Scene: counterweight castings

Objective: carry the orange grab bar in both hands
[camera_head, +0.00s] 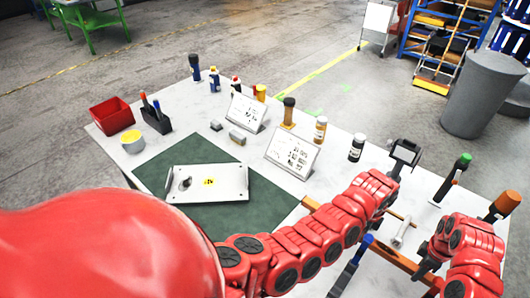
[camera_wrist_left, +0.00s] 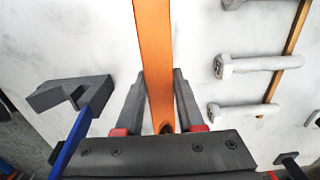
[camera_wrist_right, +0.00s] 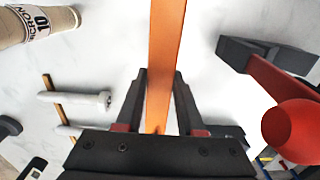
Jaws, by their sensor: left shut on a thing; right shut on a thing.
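The orange grab bar (camera_head: 391,257) runs slantwise across the front right of the table in the head view, partly covered by my arms. In the left wrist view the bar (camera_wrist_left: 154,55) lies between the fingers of my left gripper (camera_wrist_left: 160,102), which is shut on it. In the right wrist view the bar (camera_wrist_right: 165,55) lies between the fingers of my right gripper (camera_wrist_right: 158,102), also shut on it. My right gripper (camera_head: 428,268) shows in the head view near the bar's right end; my left gripper is hidden there. I cannot tell the bar's height above the table.
Bolts (camera_wrist_left: 255,63) on a thin strip lie close beside the bar. A blue-handled tool (camera_wrist_left: 75,140) and a red-handled tool (camera_wrist_right: 278,85) lie near it. A metal plate (camera_head: 225,182) rests on a green mat (camera_head: 160,172). Sign stands (camera_head: 292,152) and bottles stand further back.

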